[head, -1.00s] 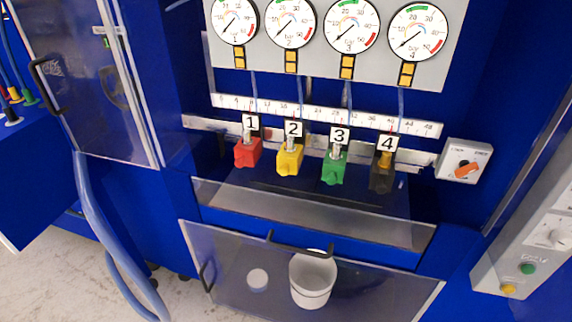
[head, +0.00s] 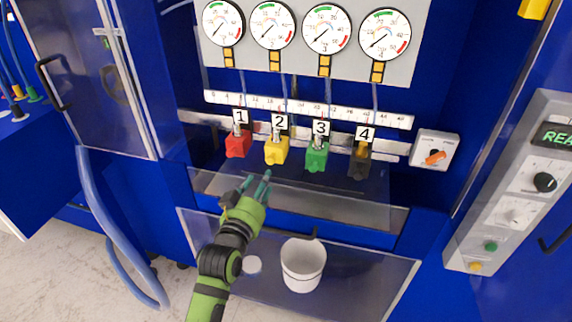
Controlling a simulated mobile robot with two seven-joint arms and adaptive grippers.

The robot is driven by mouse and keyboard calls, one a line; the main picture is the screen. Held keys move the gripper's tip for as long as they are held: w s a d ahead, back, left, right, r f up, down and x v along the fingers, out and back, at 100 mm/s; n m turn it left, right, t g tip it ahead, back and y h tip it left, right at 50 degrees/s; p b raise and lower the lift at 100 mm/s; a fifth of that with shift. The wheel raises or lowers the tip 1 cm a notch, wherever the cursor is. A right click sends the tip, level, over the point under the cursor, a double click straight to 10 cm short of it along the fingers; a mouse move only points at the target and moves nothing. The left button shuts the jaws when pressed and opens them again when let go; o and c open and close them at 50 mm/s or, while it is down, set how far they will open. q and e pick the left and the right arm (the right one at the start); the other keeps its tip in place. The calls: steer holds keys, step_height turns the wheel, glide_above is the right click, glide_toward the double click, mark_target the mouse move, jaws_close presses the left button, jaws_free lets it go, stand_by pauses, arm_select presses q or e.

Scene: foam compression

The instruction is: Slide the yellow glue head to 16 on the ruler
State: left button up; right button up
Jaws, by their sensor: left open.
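The yellow glue head (head: 276,152), labelled 2, hangs on the rail under the white ruler (head: 305,108). It stands between the red head (head: 238,144) and the green head (head: 316,156). The ruler's small numbers are hard to read. My left gripper (head: 257,184) is open and empty, with its fingers pointing up, below and slightly left of the yellow head and apart from it in the picture. My right gripper is not in view.
A black head (head: 359,160), labelled 4, hangs right of the green one. Several gauges (head: 326,28) sit above the ruler. A clear lowered panel (head: 350,275) and a white bucket (head: 303,265) lie below. A switch box with an orange knob (head: 434,157) is at right.

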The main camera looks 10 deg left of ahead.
mark_target(269, 161)
arm_select(q)
steer(key=w+p, duration=0.1)
steer(key=w, duration=0.2)
steer(key=w+r, duration=0.1)
steer(key=w, duration=0.1)
steer(key=shift+w+r+p, duration=0.15)
steer(key=shift+w+p, duration=0.25)
steer(key=shift+w, duration=0.7)
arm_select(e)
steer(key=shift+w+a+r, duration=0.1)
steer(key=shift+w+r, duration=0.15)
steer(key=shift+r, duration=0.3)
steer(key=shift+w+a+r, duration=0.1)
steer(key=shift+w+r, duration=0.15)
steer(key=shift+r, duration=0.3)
arm_select(q)
jaws_close()
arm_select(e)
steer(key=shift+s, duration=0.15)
